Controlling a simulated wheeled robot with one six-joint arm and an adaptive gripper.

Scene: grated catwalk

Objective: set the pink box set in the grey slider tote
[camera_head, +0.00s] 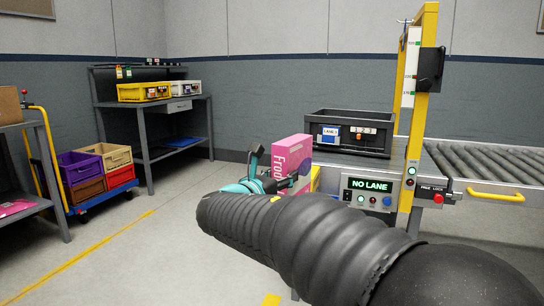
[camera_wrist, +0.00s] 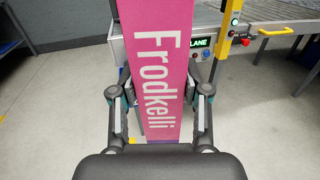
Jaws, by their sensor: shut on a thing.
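The pink box (camera_head: 289,158) is upright in the head view, with white lettering on its side, partly hidden by my arm. It fills the middle of the wrist view (camera_wrist: 161,60), where the lettering reads "Frodkelli". My gripper (camera_head: 268,182) is shut on the box, with one finger on each side in the wrist view (camera_wrist: 160,115). The box is held in front of the conveyor's near left corner. A dark grey tote (camera_head: 372,147) with a "LANE" label and a "1 2 3" label stands on the conveyor, behind and to the right of the box. Its inside is mostly hidden.
A yellow post (camera_head: 419,110) rises right of the tote. A control panel (camera_head: 370,190) reading "NO LANE" is on the conveyor front. Rollers (camera_head: 490,163) run right. A workbench (camera_head: 150,105) with bins and a blue cart (camera_head: 105,197) with crates stand left. Floor between is clear.

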